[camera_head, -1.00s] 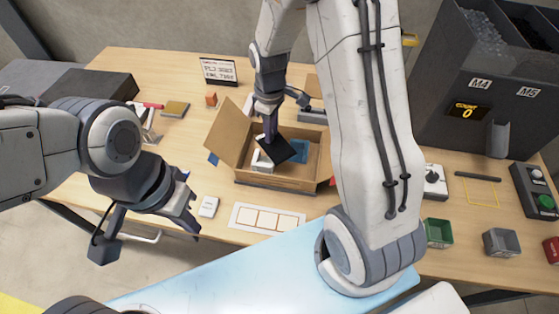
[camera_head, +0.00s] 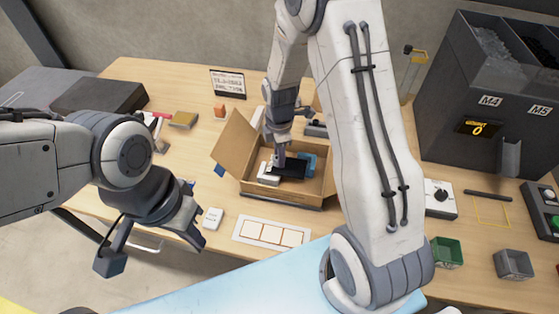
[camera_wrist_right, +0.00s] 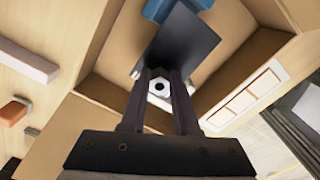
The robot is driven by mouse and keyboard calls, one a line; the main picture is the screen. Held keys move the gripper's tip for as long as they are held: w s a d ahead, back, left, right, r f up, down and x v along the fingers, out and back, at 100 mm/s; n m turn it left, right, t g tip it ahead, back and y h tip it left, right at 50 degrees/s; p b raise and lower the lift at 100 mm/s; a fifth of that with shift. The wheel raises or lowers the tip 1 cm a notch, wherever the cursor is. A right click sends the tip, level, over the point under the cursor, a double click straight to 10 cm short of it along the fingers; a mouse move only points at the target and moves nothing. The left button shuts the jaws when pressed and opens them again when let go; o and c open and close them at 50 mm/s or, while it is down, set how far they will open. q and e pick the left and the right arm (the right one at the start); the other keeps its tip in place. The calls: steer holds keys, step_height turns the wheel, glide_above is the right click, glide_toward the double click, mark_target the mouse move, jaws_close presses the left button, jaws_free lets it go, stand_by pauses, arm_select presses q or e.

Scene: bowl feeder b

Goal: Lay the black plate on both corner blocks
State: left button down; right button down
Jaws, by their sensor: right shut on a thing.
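The black plate (camera_head: 291,170) is inside the open cardboard box (camera_head: 285,198), lying nearly flat. My right gripper (camera_head: 279,160) reaches down into the box and is shut on the plate's edge. In the right wrist view the plate (camera_wrist_right: 188,45) extends out beyond the fingertips (camera_wrist_right: 163,74). A white block (camera_head: 267,173) sits at the plate's left end in the box; a white part with a dark round hole (camera_wrist_right: 160,87) shows between the fingers. I cannot tell whether the plate touches the blocks. My left gripper (camera_head: 197,222) hangs left of the box, its jaw opening unclear.
A blue piece (camera_head: 309,161) lies in the box behind the plate. The box's left flap (camera_head: 233,143) stands up and out. A white card with square outlines (camera_head: 270,232) lies in front. A dark bin unit (camera_head: 462,125) stands at the right.

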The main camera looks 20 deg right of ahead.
steer(key=shift+f, duration=1.3)
steer(key=c, duration=0.7)
jaws_free()
steer(key=shift+f, duration=0.1)
steer(key=shift+o, duration=0.2)
step_height(320, 180, up, 12)
steer(key=shift+b, duration=0.5)
steer(key=s+a+r+m, duration=0.4)
steer(key=s+a+r, duration=0.1)
steer(key=s+a, duration=0.45)
steer(key=s+a+r+m, duration=0.1)
steer(key=s+a+m, duration=0.1)
steer(key=s, duration=0.5)
steer(key=s+a+r+m+y, duration=0.1)
steer(key=s+a+m, duration=0.1)
steer(key=s+m, duration=0.2)
steer(key=s, duration=0.3)
steer(key=shift+a, duration=0.35)
